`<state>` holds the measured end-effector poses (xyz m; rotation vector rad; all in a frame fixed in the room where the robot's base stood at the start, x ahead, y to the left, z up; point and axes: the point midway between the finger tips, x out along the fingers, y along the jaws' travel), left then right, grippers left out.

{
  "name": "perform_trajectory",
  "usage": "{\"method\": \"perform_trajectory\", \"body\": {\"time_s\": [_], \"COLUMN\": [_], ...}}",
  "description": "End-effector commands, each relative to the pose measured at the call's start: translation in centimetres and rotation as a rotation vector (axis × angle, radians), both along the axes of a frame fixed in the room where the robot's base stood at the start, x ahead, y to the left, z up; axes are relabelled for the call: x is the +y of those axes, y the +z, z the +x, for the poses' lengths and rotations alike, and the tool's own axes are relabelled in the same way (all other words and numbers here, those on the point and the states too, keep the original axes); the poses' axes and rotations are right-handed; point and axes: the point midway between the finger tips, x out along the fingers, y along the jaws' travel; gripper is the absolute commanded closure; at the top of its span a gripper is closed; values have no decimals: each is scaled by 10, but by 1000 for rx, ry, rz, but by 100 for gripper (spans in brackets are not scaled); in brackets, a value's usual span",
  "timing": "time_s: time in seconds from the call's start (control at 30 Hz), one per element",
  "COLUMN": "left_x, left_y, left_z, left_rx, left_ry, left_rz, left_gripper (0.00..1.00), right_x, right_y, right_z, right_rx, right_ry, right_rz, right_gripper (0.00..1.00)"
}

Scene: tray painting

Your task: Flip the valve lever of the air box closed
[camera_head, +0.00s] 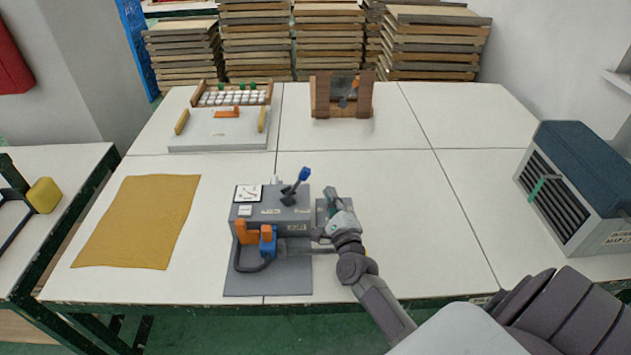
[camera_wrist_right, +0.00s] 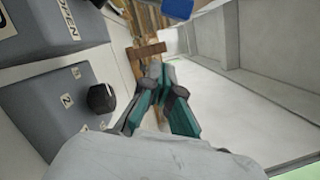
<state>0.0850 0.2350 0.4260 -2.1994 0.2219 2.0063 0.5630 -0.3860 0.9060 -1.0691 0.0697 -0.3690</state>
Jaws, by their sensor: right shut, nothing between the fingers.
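The air box (camera_head: 270,215) is a grey box on a grey base plate, with a gauge on its top left. Its valve lever (camera_head: 304,174) has a dark stem and a blue tip, and leans up to the right. A blue piece, likely that tip, shows at the top edge of the right wrist view (camera_wrist_right: 178,8). An "OPEN" label shows on a grey box face there. My right gripper (camera_head: 330,193) is shut and empty, just right of the air box and apart from the lever. Its teal fingers show in the wrist view (camera_wrist_right: 160,75). My left gripper is out of view.
A smaller grey block with a dark knob (camera_wrist_right: 101,98) stands close beside my right gripper. Orange and blue parts with a hose (camera_head: 253,262) sit at the front. A yellow-brown mat (camera_head: 140,220) lies left, a blue-topped unit (camera_head: 585,170) right.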

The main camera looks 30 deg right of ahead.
Motion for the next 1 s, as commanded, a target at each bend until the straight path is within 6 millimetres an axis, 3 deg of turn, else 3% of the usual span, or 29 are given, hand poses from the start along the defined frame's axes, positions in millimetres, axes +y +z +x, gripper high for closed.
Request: {"method": "perform_trajectory", "body": {"time_s": [0.1, 0.3, 1.0], "left_x": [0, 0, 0], "left_y": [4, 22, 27], "left_z": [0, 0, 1], "left_rx": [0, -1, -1], "left_ry": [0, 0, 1], "left_rz": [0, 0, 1], "left_gripper": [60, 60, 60], "right_x": [-9, 15, 23], "right_y": [5, 20, 25], "right_z": [24, 34, 45], "right_rx": [-1, 0, 12], "right_ry": [0, 0, -1], "right_rz": [-1, 4, -18], "right_gripper": [100, 100, 100]}}
